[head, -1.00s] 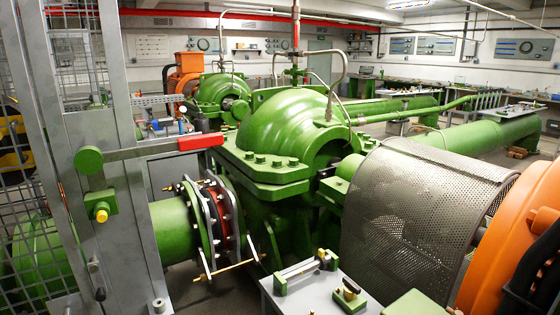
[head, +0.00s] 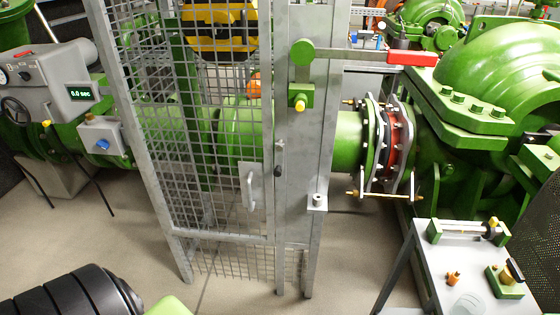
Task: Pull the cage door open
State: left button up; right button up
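The cage door (head: 190,125) is a grey wire-mesh panel in a metal frame, left of centre in the head view. A pale pull handle (head: 248,190) is on a small plate at its right side. The door's right edge lies against a grey upright post (head: 305,180), with no clear gap visible between them. A lever with a red grip (head: 412,58) runs level to the right from a green round pivot (head: 303,51) on the post. A green block with a yellow knob (head: 300,100) sits just below the pivot. Neither of my grippers shows in the view.
A grey side table (head: 460,262) with small fixtures stands at the lower right. A green pipe with a flanged joint (head: 390,145) runs behind the post to a large green pump housing (head: 500,70). A grey control box (head: 50,80) is at the left. The floor (head: 100,235) before the door is mostly clear.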

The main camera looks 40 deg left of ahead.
aim_at(257, 180)
jog(key=u, duration=1.7)
